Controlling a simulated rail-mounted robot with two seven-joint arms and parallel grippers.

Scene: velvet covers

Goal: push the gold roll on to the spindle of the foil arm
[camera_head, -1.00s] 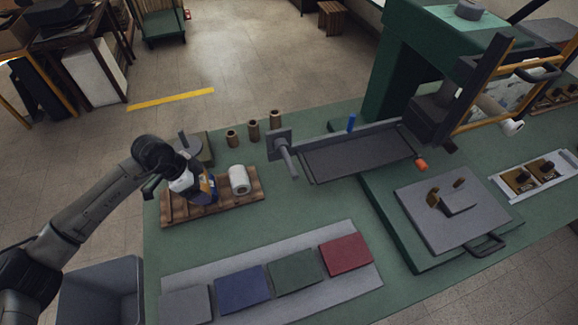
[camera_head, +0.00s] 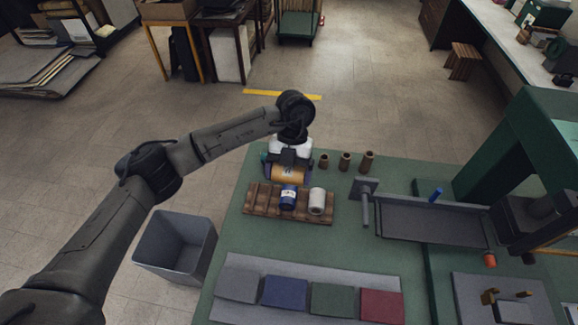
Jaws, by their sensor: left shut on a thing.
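My left gripper (camera_head: 289,162) comes in from the left and points down over the back of the wooden rack (camera_head: 262,203). It is shut on the gold roll (camera_head: 290,174), which lies sideways below it and appears just above the rack's back edge. A blue roll (camera_head: 288,198) and a white roll (camera_head: 317,201) stay on the rack, in front of the gold one. The spindle (camera_head: 366,211) of the foil arm is a bare grey rod on a dark plate (camera_head: 365,187), to the right of the rack and apart from the gold roll. My right gripper is not in view.
Several brown cores (camera_head: 346,161) stand behind the rack. A dark tray (camera_head: 430,222) and the green press (camera_head: 520,150) lie to the right. Coloured covers (camera_head: 332,299) lie on a grey mat in front. A grey bin (camera_head: 176,245) stands left of the table.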

